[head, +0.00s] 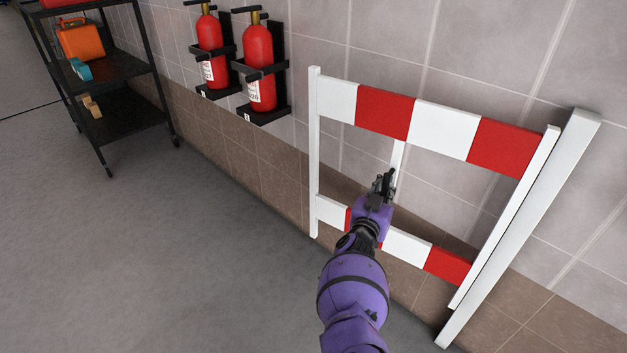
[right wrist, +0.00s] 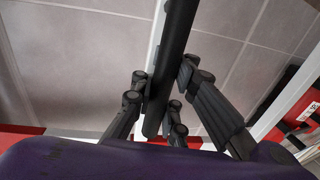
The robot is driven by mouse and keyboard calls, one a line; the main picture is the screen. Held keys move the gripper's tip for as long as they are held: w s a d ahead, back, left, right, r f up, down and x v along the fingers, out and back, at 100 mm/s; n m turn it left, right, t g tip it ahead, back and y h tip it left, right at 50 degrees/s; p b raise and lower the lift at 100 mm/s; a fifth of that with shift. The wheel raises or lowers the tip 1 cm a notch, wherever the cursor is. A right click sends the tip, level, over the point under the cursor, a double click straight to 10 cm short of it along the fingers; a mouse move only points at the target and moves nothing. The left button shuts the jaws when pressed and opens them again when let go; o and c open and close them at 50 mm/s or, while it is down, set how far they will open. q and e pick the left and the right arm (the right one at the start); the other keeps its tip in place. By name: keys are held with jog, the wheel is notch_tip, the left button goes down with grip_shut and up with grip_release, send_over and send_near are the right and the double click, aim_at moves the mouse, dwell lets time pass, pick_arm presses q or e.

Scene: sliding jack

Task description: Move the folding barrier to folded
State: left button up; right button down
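The folding barrier (head: 384,111), with red and white boards and white posts, stands spread out along the tiled wall. Its right post (head: 507,217) is next to a thicker white upright (head: 529,220). My right gripper (head: 383,182) is in front of the barrier's middle, between the upper and lower boards, by a thin white post (head: 397,158). In the right wrist view, a dark bar (right wrist: 171,62) runs between the fingers of my right gripper (right wrist: 162,78). The fingers flank it closely, but I cannot tell whether they press on it. My left gripper is out of view.
Two red fire extinguishers (head: 259,66) hang on the wall left of the barrier. A black shelf rack (head: 125,65) with an orange case (head: 80,40) stands at the upper left. The grey floor (head: 170,250) left of my arm is clear.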

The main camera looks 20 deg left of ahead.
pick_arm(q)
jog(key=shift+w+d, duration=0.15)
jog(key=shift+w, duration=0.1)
pick_arm(e)
jog(key=shift+w+d, duration=0.2)
jog(key=shift+d, duration=0.2)
jog(key=c, duration=1.7)
grip_release()
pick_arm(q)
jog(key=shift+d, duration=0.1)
pick_arm(e)
jog(key=shift+a, duration=0.2)
jog(key=shift+s, duration=0.1)
jog(key=shift+s+f, duration=0.1)
jog(key=shift+s, duration=0.95)
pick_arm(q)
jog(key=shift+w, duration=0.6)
pick_arm(e)
jog(key=shift+s+a, duration=0.25)
jog(key=shift+s, duration=1.1)
jog(key=shift+s+a, duration=0.25)
jog(key=shift+s, duration=1.05)
